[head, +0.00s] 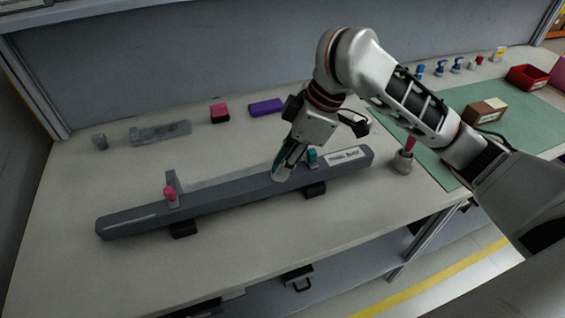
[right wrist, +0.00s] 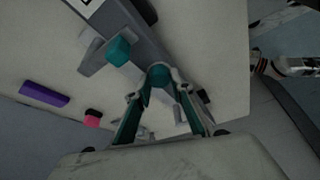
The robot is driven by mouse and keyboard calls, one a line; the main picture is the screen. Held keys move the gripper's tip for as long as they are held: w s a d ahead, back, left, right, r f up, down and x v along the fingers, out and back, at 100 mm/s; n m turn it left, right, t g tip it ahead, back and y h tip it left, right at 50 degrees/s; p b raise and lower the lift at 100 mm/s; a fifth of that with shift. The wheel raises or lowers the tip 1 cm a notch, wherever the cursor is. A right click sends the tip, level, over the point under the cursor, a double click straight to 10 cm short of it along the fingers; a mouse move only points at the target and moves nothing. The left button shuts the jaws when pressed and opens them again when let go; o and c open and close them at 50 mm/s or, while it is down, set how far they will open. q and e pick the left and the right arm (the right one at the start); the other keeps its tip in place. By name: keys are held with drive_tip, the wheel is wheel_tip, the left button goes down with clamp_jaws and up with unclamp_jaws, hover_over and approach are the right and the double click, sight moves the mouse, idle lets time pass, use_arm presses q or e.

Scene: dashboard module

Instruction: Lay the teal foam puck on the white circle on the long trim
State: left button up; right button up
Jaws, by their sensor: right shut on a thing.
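The long trim (head: 230,186) is a dark grey bar lying slantwise across the bench on dark supports. My right gripper (head: 282,174) points down at the trim, right of its middle. In the right wrist view, the fingertips (right wrist: 158,88) are shut on the round teal foam puck (right wrist: 158,72), which is over the trim (right wrist: 143,33). I cannot tell whether the puck touches it. The white circle does not show; the gripper and puck may cover it. My left gripper is not in view.
Close right of the gripper, a teal block (head: 312,156) sits on a bracket on the trim; it also shows in the wrist view (right wrist: 118,51). A pink knob (head: 170,192) is on the left bracket. A grey cup (head: 403,161) stands off the right end. The front bench is clear.

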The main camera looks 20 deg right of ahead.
drive_tip(key=o, duration=1)
drive_tip(key=shift+o, duration=0.2)
drive_tip(key=shift+r, duration=0.3)
drive_tip(key=p+v, duration=0.4)
drive_tip(key=v, duration=0.7)
drive_tip(key=shift+d+r, duration=0.2)
drive_tip(key=shift+r, duration=0.05)
drive_tip(key=shift+s, duration=0.1)
